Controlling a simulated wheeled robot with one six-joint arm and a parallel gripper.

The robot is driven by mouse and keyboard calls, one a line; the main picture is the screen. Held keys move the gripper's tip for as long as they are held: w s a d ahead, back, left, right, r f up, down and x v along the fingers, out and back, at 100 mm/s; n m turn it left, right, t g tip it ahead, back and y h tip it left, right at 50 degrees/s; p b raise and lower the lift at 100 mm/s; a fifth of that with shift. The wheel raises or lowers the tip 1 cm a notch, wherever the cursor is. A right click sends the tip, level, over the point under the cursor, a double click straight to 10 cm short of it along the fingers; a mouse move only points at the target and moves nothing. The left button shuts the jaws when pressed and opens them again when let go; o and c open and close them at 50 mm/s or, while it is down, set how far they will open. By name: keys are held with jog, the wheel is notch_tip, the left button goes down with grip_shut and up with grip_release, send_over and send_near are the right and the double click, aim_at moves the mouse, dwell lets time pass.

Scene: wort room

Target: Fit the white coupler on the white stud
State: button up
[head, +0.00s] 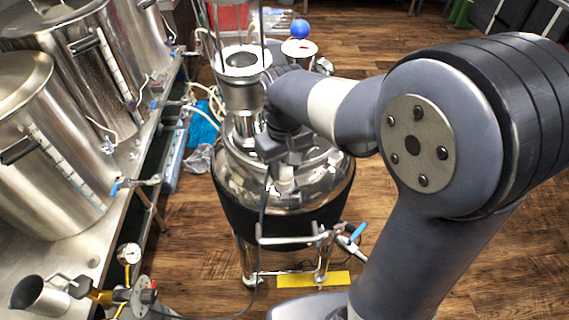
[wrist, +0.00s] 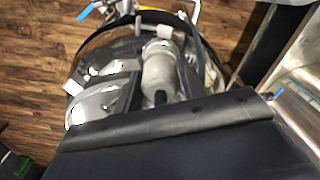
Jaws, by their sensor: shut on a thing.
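My gripper (head: 284,150) is over the domed top of the steel vessel in the head view, beside its tall neck. In the wrist view my gripper (wrist: 158,88) shows two dark fingers closed on a pale, rounded cylinder, which I take to be the white coupler (wrist: 160,62). I cannot pick out the white stud in either view. I cannot tell whether the coupler touches anything below it.
The steel vessel (head: 240,182) stands on legs with a black band around it. Its open neck (head: 243,62) rises close to my gripper. Large steel pots (head: 40,150) stand on a bench at left. A yellow mat (head: 313,279) lies on the wooden floor.

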aim_at(285, 162)
jog(key=shift+f, duration=0.35)
jog(key=o, duration=0.7)
jog(key=shift+r, duration=0.1)
notch_tip(285, 162, up, 11)
jog(key=p, duration=0.9)
notch_tip(285, 162, down, 9)
jog(key=b, duration=0.7)
jog(key=shift+b, duration=0.3)
